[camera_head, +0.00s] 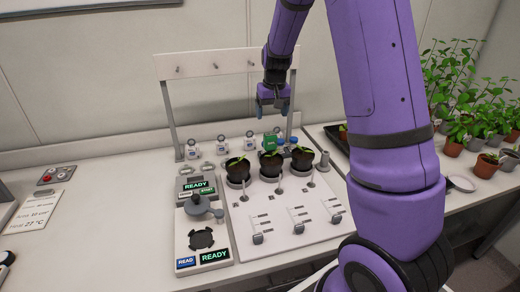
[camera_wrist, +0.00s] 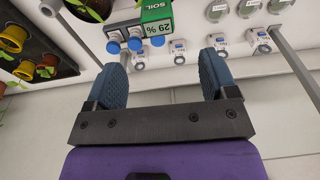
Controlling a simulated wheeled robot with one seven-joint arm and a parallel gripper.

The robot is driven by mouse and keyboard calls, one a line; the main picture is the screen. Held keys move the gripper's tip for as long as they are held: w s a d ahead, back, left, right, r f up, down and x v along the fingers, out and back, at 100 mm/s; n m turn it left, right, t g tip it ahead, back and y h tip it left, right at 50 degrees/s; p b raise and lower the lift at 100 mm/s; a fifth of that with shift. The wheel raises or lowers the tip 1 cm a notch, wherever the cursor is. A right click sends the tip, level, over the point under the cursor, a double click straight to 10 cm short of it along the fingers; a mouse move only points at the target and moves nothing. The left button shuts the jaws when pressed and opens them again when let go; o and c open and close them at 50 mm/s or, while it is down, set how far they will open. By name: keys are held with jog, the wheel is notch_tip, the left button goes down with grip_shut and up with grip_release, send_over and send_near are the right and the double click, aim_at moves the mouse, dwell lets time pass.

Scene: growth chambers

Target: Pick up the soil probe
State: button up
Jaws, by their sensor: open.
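The soil probe (camera_head: 270,143) shows as a small green block behind the middle potted seedling on the white rig. In the wrist view its green housing (camera_wrist: 155,12) bears a label reading "SOIL 29 %", upside down; the rest of it is cut off or hidden. My gripper (camera_head: 272,110) hangs above and behind the pots, apart from the probe. In the wrist view my gripper (camera_wrist: 167,58) has its two blue fingers wide apart with nothing between them. The probe lies beyond the fingertips, in line with the gap and toward its left side.
Blue-capped parts (camera_wrist: 135,43) sit right by the probe. Three black pots with seedlings (camera_head: 238,170) stand in front. A white frame with pegs (camera_head: 219,64) rises behind my gripper. Devices reading READY (camera_head: 214,256) stand left; potted plants (camera_head: 455,149) crowd the right.

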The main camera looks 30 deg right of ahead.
aim_at(270, 134)
jog(key=shift+w+f, duration=0.45)
jog(key=shift+f, duration=0.3)
jog(key=f, duration=0.4)
jog(key=shift+w+f, duration=0.25)
jog(key=shift+d+f, duration=0.15)
jog(key=shift+f, duration=1.4)
jog(key=shift+d+f, duration=0.15)
jog(key=shift+f, duration=1.35)
jog(key=c, duration=1.1)
jog(key=shift+r, duration=0.1)
